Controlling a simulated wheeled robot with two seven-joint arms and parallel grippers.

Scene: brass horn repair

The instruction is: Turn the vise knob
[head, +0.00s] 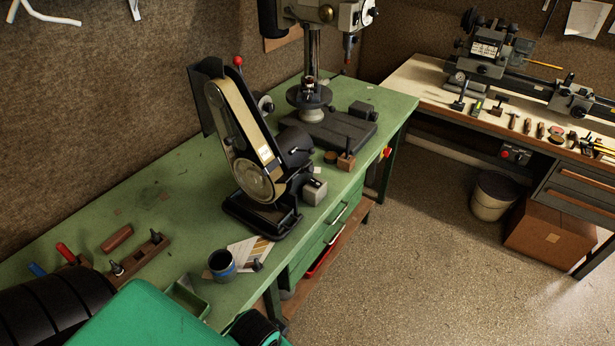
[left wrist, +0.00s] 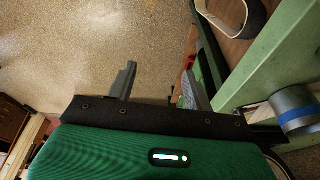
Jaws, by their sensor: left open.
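I cannot make out a vise knob for certain. A small dark block (head: 362,111), which may be a vise, sits at the back right of the green bench (head: 165,195), near the drill press (head: 313,95). My left gripper (left wrist: 158,82) is open and empty in the left wrist view, its two grey fingers spread over the floor beside the bench. In the head view my green left arm fills the bottom left, and its fingers cannot be made out. My left gripper is far from the dark block. My right gripper is in neither view.
A belt sander (head: 245,140) stands mid-bench. A lathe (head: 490,62) stands on another bench. The floor (head: 415,260) between is open.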

